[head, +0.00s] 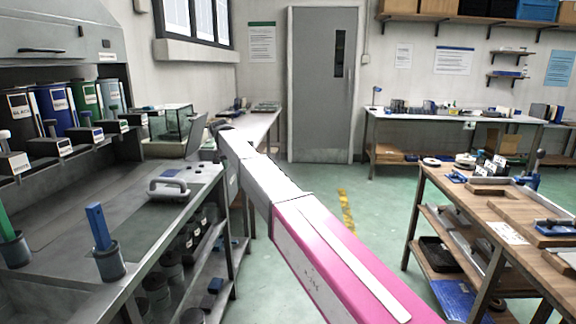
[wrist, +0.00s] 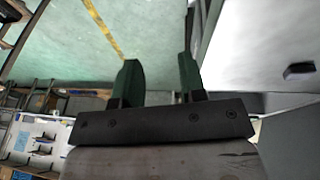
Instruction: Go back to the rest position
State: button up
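My gripper (wrist: 157,60) shows in the wrist view with its two dark green fingers apart. Nothing is between them; green floor shows through the gap. In the head view my pink and grey arm reaches from the bottom right up towards the centre left. Its far end is beside the right edge of the grey workbench (head: 188,225). The fingers are too small or hidden to make out there.
A grey device with a handle (head: 168,188) lies on the workbench, left of my arm. Blue and green rods stand in cups (head: 108,262) nearer the front. A wooden workbench (head: 452,186) with tools stands at right. Open green floor (head: 320,195) lies between the benches.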

jog(key=s+d+f+g, duration=0.1)
jog(key=s+d+f, duration=0.5)
jog(key=d+f, duration=0.55)
jog(key=s+d+f+g, duration=0.1)
jog(key=s+d+f, duration=0.65)
jog(key=d, duration=0.65)
jog(key=s+d+f, duration=0.4)
jog(key=s+d, duration=0.2)
jog(key=s, duration=0.1)
jog(key=s+d+f+y, duration=0.1)
jog(key=s+d+f, duration=0.3)
jog(key=s+d, duration=0.2)
jog(key=s+d+f+g, duration=0.1)
jog(key=s+d+f, duration=0.3)
jog(key=s, duration=0.6)
jog(key=d, duration=0.2)
jog(key=shift+s+d+f+y, duration=0.2)
jog(key=shift+d+f+y, duration=0.1)
jog(key=shift+d+f, duration=0.1)
jog(key=shift+a, duration=0.1)
